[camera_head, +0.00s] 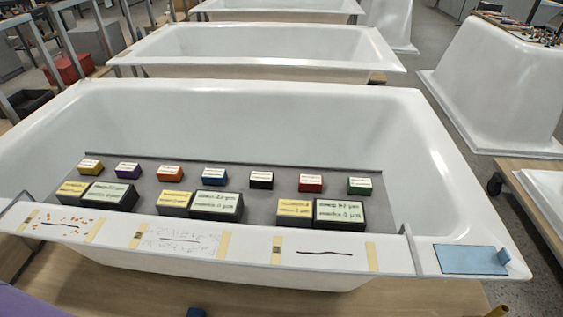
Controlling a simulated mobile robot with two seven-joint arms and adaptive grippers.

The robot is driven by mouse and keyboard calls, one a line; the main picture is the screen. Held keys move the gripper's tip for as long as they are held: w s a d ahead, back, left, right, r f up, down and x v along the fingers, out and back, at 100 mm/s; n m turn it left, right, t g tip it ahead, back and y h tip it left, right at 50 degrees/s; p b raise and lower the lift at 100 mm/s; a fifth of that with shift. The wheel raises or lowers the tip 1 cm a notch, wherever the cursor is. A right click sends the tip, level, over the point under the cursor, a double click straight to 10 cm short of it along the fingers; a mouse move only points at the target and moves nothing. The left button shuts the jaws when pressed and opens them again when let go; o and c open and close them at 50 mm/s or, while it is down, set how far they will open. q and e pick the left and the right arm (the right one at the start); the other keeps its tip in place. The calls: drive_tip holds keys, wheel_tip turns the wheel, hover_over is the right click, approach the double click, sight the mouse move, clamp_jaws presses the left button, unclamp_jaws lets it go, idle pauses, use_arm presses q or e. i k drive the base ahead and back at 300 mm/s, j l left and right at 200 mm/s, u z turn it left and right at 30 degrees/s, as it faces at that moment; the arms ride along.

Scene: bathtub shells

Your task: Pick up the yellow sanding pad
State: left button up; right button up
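The yellow sanding pad (90,167) is a small block with a pale printed label on top. It sits at the left end of the back row on the grey board (262,207) inside the nearest bathtub. To its right stand a purple pad (128,171), an orange pad (169,174), a blue pad (214,177), a black pad (261,181), a red pad (311,184) and a green pad (359,186). They are apart from one another. Neither of my grippers shows in the head view.
Dark boxes with pale green labels (108,193) and yellow labels (72,187) stand in front of the pads. The near bathtub rim (255,245) carries taped, marked patches. A blue sheet (470,260) lies on its right corner. More bathtubs (255,46) stand behind.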

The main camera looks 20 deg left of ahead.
sight(87, 167)
drive_tip(key=u, duration=1.4)
drive_tip(key=i+j+u, duration=0.1)
drive_tip(key=i+j, duration=0.45)
drive_tip(key=j, duration=0.2)
drive_tip(key=i+j, duration=0.15)
drive_tip(key=j, duration=0.15)
